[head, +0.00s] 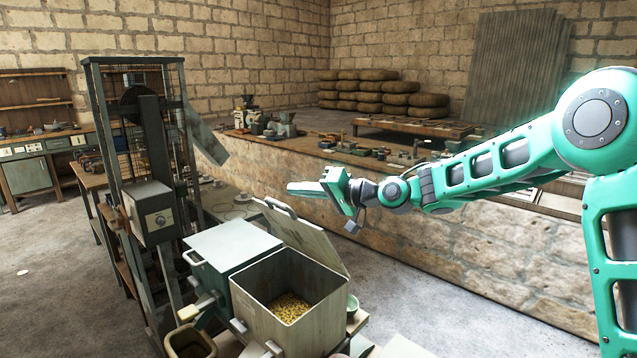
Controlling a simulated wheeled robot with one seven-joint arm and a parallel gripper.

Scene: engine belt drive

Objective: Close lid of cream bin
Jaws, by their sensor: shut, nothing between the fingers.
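The cream bin (292,332) stands open at the lower middle, with yellow grain-like pieces (289,307) inside. Its cream lid (312,238) is raised and leans back on the bin's far right side. My gripper (291,188) points left and appears just above the lid's top edge in the picture. Its fingers are shut and empty. I cannot tell from this one view how far it is from the lid in depth.
A grey-green bin (233,246) with its lid down stands left of the cream bin. A tall metal frame machine (150,180) rises further left. A stone ledge (420,215) with small parts runs behind. Floor right of the bins is clear.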

